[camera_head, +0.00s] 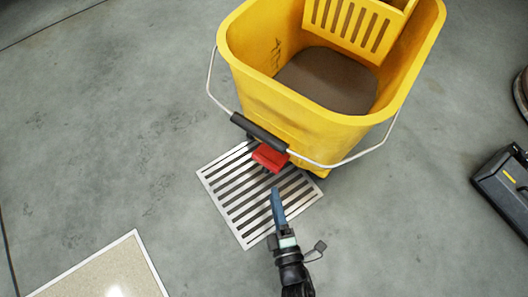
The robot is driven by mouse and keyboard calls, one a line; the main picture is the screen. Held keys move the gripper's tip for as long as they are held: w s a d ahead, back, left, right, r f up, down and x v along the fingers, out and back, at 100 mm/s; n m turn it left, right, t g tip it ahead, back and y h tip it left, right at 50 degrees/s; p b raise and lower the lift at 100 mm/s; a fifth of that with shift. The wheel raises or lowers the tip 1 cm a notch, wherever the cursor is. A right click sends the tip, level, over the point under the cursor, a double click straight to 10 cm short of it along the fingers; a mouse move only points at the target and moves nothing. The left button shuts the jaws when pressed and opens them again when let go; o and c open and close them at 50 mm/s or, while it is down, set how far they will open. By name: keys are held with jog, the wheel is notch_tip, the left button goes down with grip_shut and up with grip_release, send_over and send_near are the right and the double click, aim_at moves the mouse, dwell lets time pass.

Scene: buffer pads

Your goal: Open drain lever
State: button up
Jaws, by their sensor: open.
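The red drain lever (269,157) sits low on the front of the yellow mop bucket (262,112), just under the black handle grip (259,132). My gripper (276,192) points up toward the lever from below in the picture, over the floor grate. A gap shows between its blue fingertips and the lever. The fingers overlap from this angle, with nothing visible between them. The bucket holds dark brown water (326,80).
A metal floor grate (240,200) lies below the lever. The bucket's wire handle (346,160) hangs across its front. A pale framed panel (100,272) is at lower left, and a dark case (502,186) is at right. Grey floor at left is clear.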

aim_at(267, 168)
jog(key=b+x, duration=0.4)
jog(key=x, duration=0.6)
jog(key=shift+w+b, duration=0.3)
jog(key=shift+w+a, duration=0.15)
jog(key=shift+w, duration=0.3)
grip_shut()
